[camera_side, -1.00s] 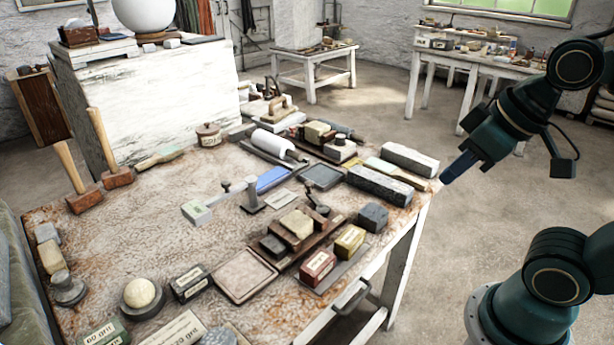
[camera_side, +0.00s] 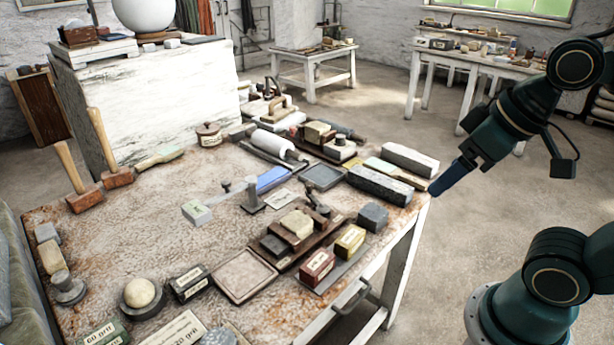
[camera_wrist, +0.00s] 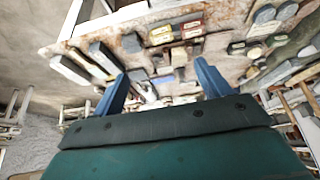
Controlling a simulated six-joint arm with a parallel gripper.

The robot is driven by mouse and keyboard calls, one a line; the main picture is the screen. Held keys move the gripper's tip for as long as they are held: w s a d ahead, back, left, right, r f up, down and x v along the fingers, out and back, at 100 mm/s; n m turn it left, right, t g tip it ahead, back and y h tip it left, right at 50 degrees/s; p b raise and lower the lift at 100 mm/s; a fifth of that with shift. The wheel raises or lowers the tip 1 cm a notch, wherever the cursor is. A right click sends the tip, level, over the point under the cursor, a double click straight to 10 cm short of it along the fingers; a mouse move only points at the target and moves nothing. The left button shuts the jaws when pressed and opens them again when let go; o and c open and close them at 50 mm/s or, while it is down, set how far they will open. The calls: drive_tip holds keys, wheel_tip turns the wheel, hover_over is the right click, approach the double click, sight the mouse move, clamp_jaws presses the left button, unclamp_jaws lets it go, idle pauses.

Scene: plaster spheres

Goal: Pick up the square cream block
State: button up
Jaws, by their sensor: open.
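A square cream block (camera_side: 297,223) lies on a dark wooden stand near the front right of the worktable. In the wrist view, what looks like this block (camera_wrist: 178,57) is small, in the table clutter beyond my fingers. My gripper (camera_side: 440,182) is off the table's right edge, near the long grey stones and well apart from the cream block. In the wrist view my gripper (camera_wrist: 161,72) shows two blue fingers spread wide with nothing held between them.
A red box (camera_side: 318,266), a yellow box (camera_side: 350,241) and a dark grey cube (camera_side: 373,216) stand close to the block. A long grey stone (camera_side: 380,185) lies near my gripper. A shallow tray (camera_side: 245,276) lies left of the block. The table's left middle is fairly clear.

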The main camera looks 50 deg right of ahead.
drive_tip(key=w+a+n+g+y, duration=0.25)
drive_tip(key=w+n, duration=0.75)
drive_tip(key=w, duration=0.7)
drive_tip(key=w+d+f+n+g+y, duration=0.2)
drive_tip(key=w+f+n+g, duration=0.1)
drive_tip(key=w+f+n, duration=0.5)
drive_tip(key=w+f, duration=0.3)
drive_tip(key=w, duration=0.1)
drive_tip(key=shift+w+d+f, duration=0.2)
drive_tip(key=shift+d+f, duration=0.1)
drive_tip(key=shift+d, duration=0.1)
approach(296, 220)
drive_tip(key=shift+x, duration=2.45)
drive_tip(key=shift+a+f, duration=0.1)
